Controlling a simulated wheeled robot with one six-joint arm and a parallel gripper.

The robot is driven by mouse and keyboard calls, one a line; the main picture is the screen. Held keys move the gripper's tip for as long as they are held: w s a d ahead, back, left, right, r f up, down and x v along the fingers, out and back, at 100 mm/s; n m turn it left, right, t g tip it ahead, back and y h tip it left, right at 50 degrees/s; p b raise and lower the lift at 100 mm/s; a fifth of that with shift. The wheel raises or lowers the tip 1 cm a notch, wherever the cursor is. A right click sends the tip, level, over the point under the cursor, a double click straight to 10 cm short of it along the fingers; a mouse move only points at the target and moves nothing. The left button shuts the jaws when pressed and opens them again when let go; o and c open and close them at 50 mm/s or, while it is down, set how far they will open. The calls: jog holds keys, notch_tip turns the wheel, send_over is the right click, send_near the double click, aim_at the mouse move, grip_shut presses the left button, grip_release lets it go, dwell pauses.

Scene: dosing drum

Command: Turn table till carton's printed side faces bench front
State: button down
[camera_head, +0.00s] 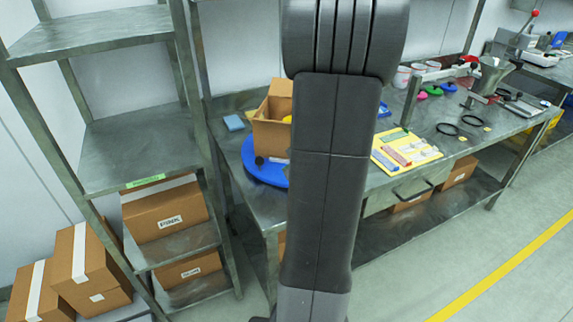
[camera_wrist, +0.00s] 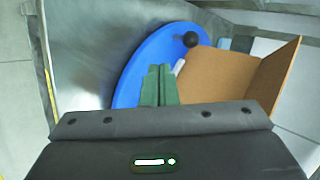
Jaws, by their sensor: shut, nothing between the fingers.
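The blue round turntable (camera_head: 250,168) lies on the steel bench. An open brown carton (camera_head: 268,137) stands upright on it, flaps up. A black knob (camera_head: 259,160) sits near the table's rim, in front of the carton. My arm hides the right part of both. In the wrist view I see the turntable (camera_wrist: 135,75), the knob (camera_wrist: 190,40) and the carton (camera_wrist: 240,75). My gripper (camera_wrist: 160,72) has its green fingers shut and empty, over the turntable and left of the carton. A small white patch (camera_wrist: 178,66) shows by the carton's edge; I cannot read any print.
A yellow board (camera_head: 404,152) with small coloured items lies right of my arm, with black rings (camera_head: 447,129) beyond. A blue block (camera_head: 233,122) lies left of the carton. A steel shelf (camera_head: 125,150) with cartons stands left of the bench.

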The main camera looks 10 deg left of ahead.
send_near(261, 171)
notch_tip(261, 171, down, 4)
jog(key=shift+a+r, duration=0.1)
jog(key=shift+r, duration=0.05)
jog(key=shift+w+a+p, duration=0.95)
jog(key=shift+w+a, duration=0.4)
jog(key=shift+a, duration=0.25)
